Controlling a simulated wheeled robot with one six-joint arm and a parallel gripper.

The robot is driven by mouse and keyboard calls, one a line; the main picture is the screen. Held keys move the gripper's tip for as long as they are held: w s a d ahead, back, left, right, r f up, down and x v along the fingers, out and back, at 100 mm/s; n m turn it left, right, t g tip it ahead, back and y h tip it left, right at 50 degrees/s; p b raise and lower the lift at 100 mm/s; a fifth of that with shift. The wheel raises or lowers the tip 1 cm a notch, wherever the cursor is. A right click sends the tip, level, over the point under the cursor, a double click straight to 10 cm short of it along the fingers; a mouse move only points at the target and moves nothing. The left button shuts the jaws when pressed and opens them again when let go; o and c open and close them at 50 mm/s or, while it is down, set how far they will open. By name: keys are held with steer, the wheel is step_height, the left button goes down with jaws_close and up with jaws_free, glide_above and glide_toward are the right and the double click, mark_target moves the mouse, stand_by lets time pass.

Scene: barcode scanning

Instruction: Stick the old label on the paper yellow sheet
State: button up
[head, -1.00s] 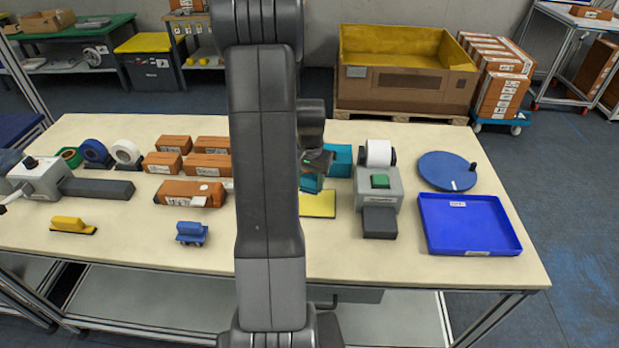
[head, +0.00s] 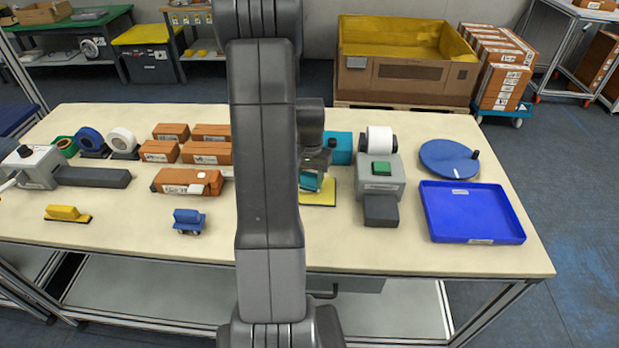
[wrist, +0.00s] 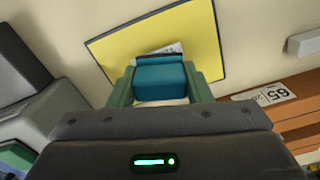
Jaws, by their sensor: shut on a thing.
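The yellow paper sheet (head: 322,201) lies on the table just left of the label printer. In the wrist view the sheet (wrist: 110,50) shows under and beyond my gripper (wrist: 161,88). My gripper is shut on a teal block (wrist: 161,74) between its green fingers. A white label (wrist: 172,48) with dark print shows beyond the block, over the sheet; most of it is hidden. A pale strip also shows below the block. I cannot tell whether the label touches the sheet. In the head view my gripper (head: 313,180) is low over the sheet, partly behind my arm.
The printer (head: 380,175) with a white roll stands right of the sheet. A blue tray (head: 475,212) and round blue turntable (head: 449,160) are further right. A labelled brown box (head: 187,182), other boxes, tape rolls and a blue hand tool (head: 188,221) are left. The front table strip is clear.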

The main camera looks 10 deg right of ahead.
mark_target(310, 175)
steer(key=shift+s+f+b, duration=0.1)
steer(key=shift+f+b, duration=0.55)
steer(key=shift+f, duration=0.05)
stand_by(1.7)
steer(key=shift+r, duration=0.1)
steer(key=shift+r+p, duration=2.3)
steer(key=shift+r, duration=1.2)
